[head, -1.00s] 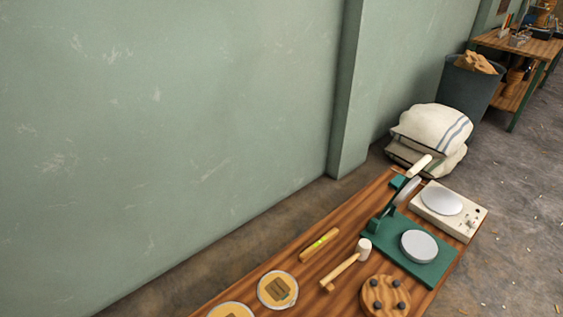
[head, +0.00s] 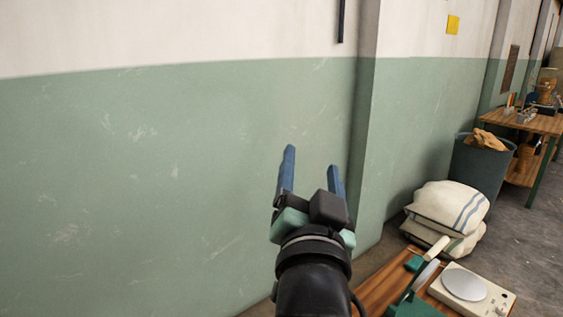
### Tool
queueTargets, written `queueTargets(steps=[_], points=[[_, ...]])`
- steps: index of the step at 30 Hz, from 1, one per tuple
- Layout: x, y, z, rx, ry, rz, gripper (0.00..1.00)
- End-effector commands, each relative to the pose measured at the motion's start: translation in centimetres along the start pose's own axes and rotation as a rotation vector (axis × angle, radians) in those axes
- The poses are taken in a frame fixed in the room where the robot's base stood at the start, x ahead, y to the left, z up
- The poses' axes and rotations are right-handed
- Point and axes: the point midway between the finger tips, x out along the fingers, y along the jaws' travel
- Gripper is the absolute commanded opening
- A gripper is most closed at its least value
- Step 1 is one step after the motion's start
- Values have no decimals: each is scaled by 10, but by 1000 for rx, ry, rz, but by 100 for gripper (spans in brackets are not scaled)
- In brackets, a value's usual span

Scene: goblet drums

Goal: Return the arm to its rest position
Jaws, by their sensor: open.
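My gripper (head: 312,168) is in the middle of the head view, raised in front of the green and white wall. Its two blue fingers point up and stand apart, with nothing between them. My dark arm runs down from it to the bottom edge and hides part of the workbench behind.
The wooden workbench (head: 378,290) shows at the bottom, bearing a green press (head: 413,308) and a white device with a round plate (head: 464,285). Stacked sacks (head: 447,206), a dark bin (head: 482,166) and a farther table (head: 541,124) stand along the wall at right.

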Motion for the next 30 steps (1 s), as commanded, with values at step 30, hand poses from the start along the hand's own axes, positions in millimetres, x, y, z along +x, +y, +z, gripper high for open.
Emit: queueTargets(steps=[30], points=[[-61,-226,-382,-418,553,-205,71]])
